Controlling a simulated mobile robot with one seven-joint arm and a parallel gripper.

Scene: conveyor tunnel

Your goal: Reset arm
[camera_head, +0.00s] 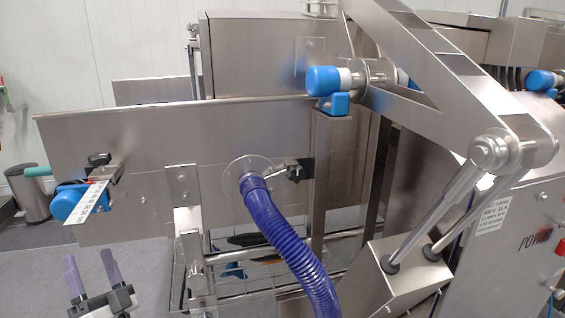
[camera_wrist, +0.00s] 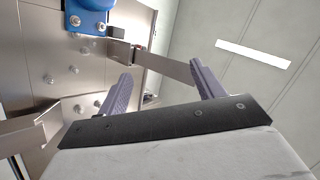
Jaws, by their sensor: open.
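My gripper (camera_head: 88,270) is at the lower left of the head view, in front of and below the steel conveyor side panel. Its two purple-grey fingers point upward and stand apart with nothing between them. In the wrist view my gripper (camera_wrist: 158,85) also shows open and empty, with the steel machine on the left and a pale panelled surface on the right. The rest of my arm is not in the head view.
A steel side panel (camera_head: 130,135) spans the left. A blue knob (camera_head: 72,203) with a scale strip (camera_head: 88,205) sits above my gripper. A purple hose (camera_head: 285,235) hangs at centre. A steel linkage (camera_head: 450,85) and a control box (camera_head: 530,225) fill the right. Grey floor lies around my gripper.

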